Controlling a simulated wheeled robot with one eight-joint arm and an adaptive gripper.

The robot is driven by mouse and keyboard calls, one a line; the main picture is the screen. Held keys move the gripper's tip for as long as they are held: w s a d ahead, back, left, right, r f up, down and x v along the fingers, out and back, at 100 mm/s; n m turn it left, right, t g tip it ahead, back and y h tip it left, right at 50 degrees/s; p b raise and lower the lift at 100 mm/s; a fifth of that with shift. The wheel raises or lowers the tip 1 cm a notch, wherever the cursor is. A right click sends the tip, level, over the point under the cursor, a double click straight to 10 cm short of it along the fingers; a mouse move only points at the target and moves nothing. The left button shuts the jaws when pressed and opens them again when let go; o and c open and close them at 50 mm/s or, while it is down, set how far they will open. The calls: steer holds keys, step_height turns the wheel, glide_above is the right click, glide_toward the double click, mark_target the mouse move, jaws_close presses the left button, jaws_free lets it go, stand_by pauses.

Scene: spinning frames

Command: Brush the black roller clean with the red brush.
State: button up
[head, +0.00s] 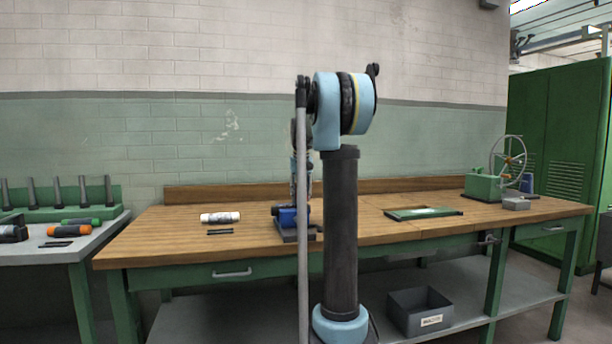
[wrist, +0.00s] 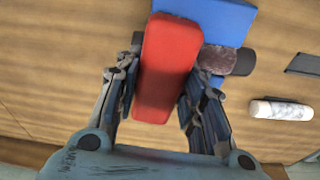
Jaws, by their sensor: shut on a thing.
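In the wrist view my gripper (wrist: 163,78) is shut on the red brush (wrist: 165,65), with one finger on each long side. The brush lies over part of the black roller (wrist: 244,63), hiding its middle. A dusty grey-brown stretch (wrist: 218,60) of the roller shows right of the brush. Whether the bristles touch the roller cannot be told. In the head view the blue block (head: 287,215) is on the wooden bench (head: 160,235), and my arm hides most of the gripper and brush.
A green tray (head: 423,213) lies to the right, with a green wheeled machine (head: 484,187) beyond. A grey bin (head: 420,310) is on the lower shelf. Bench between is clear.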

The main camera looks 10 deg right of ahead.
steer(key=shift+d, duration=0.45)
steer(key=shift+a+r, duration=0.1)
steer(key=shift+r, duration=4.35)
